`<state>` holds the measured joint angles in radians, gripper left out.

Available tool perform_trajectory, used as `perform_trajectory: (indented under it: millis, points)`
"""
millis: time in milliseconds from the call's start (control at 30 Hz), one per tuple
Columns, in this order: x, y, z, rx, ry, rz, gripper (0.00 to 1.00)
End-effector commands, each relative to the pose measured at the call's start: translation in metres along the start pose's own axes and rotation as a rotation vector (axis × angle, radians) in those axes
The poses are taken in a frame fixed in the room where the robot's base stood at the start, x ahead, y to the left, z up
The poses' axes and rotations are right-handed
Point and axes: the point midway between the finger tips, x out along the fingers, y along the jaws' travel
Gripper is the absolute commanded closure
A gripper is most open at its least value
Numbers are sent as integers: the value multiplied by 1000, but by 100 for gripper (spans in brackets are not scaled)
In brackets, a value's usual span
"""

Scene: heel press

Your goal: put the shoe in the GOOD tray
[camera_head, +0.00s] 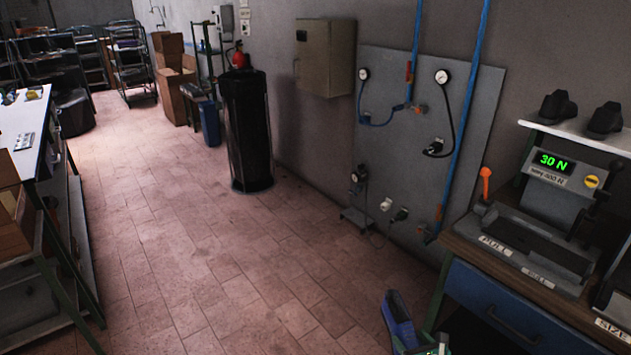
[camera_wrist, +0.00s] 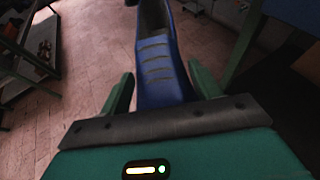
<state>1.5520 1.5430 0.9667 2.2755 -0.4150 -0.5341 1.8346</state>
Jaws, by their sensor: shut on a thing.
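A blue shoe (camera_head: 398,318) with a dark opening shows at the bottom of the head view. Only a small part of my gripper (camera_head: 432,345) shows at the bottom edge of the head view. I cannot make out a tray marked GOOD in either view.
At right, a bench with a blue drawer (camera_head: 515,310) carries a press tester (camera_head: 557,180) reading 30 N, with an orange-handled lever. Two dark shoe forms (camera_head: 558,107) sit on a shelf above. A table (camera_head: 30,125) stands at left. The tiled floor between is clear.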

Motion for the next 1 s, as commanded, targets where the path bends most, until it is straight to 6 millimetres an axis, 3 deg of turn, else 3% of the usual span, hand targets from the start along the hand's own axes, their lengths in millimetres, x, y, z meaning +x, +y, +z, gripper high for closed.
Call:
perform_trajectory:
  millis: [300, 500, 667, 1000]
  points:
    - [36, 53, 33, 32, -1, -87, 71]
    - [46, 83, 57, 66, -1, -161, 71]
    - [48, 94, 69, 87, 0, -204, 71]
    - [48, 95, 71, 88, 1, -212, 71]
